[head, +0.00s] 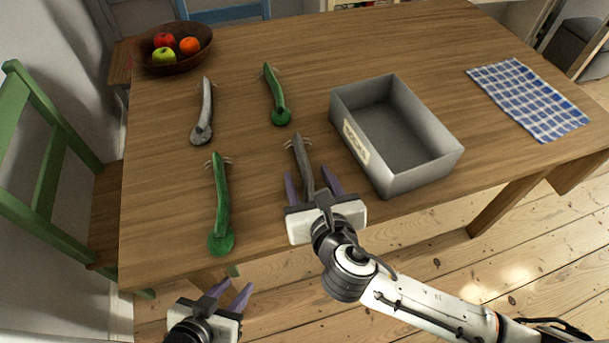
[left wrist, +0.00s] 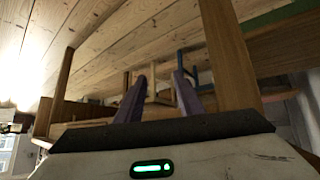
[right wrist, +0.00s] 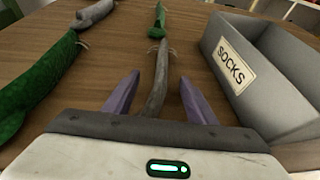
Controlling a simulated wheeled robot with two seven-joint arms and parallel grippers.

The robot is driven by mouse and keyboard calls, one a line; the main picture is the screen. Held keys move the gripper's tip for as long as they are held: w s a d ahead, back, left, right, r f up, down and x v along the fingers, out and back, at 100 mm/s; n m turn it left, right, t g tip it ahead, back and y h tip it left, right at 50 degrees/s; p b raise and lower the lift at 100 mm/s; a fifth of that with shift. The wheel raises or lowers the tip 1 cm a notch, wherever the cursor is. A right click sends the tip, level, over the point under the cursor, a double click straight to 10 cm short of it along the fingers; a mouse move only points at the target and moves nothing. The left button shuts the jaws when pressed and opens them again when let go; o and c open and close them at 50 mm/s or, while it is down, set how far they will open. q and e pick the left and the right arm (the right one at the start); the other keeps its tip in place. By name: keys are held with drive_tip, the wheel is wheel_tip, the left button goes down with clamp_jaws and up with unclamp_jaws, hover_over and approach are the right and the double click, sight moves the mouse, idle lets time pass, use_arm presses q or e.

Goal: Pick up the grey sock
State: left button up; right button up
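One dark grey sock (head: 302,162) lies near the table's front edge, left of the box. My right gripper (head: 310,180) is open over its near end, and the right wrist view shows the sock (right wrist: 155,82) between the spread fingers without visible contact. The sock's nearest end is hidden by the gripper. A lighter grey sock (head: 204,108) lies further left and back, also partly seen in the right wrist view (right wrist: 95,13). My left gripper (head: 233,290) is open and empty, low in front of the table; its own view shows the empty fingers (left wrist: 160,80).
A grey box (head: 432,170) labelled SOCKS stands close on the right. Two green socks lie on the table, one at front left (head: 221,205) and one behind (head: 275,95). A fruit bowl (head: 178,60) and a checked cloth (head: 528,98) are further away. A green chair (head: 50,180) stands left.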

drive_tip(key=shift+c, duration=1.2)
